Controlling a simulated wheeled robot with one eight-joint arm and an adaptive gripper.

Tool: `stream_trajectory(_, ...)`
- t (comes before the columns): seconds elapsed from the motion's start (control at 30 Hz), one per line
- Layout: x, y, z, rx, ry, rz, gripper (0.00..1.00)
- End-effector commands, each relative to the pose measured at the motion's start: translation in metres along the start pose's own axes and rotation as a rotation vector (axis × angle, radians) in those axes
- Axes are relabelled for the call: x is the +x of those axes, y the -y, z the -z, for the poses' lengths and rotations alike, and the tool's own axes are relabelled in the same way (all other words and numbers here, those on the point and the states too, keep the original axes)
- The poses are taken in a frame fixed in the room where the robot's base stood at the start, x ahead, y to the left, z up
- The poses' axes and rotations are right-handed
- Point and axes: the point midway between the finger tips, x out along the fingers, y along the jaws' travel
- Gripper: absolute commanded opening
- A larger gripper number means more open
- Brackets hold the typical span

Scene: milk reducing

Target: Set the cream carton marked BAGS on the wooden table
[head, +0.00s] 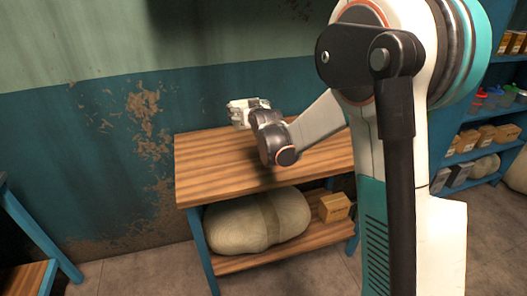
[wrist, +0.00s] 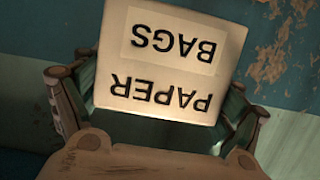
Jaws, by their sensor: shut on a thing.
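The cream carton (wrist: 172,68), marked PAPER BAGS, fills the middle of the wrist view, its lettering upside down. My gripper (head: 246,111) is shut on it; in the wrist view the fingers lie on the carton's left and right sides. In the head view my gripper is above the back part of the wooden table (head: 205,160), near the wall. The carton cannot be told apart from the pale gripper there. I cannot tell the exact gap between the carton and the tabletop.
The visible tabletop is bare. A large pale sack (head: 235,222) and a small cardboard box (head: 334,207) sit on its lower shelf. Blue shelves (head: 462,158) with boxes and jars stand at right. Another blue-legged table (head: 38,235) is at the left edge.

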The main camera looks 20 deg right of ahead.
Motion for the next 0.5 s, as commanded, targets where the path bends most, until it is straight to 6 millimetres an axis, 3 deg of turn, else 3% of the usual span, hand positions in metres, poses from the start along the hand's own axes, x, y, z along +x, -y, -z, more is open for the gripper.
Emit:
stream_trajectory(0.03, 0.005, 0.0, -0.016, 0.0, 0.0, 0.0, 0.52)
stream_trajectory(0.3, 0.025, 0.0, -0.08, 0.0, -0.001, 0.001, 0.52)
stream_trajectory(0.5, 0.036, 0.0, -0.117, 0.0, -0.001, 0.001, 0.52)
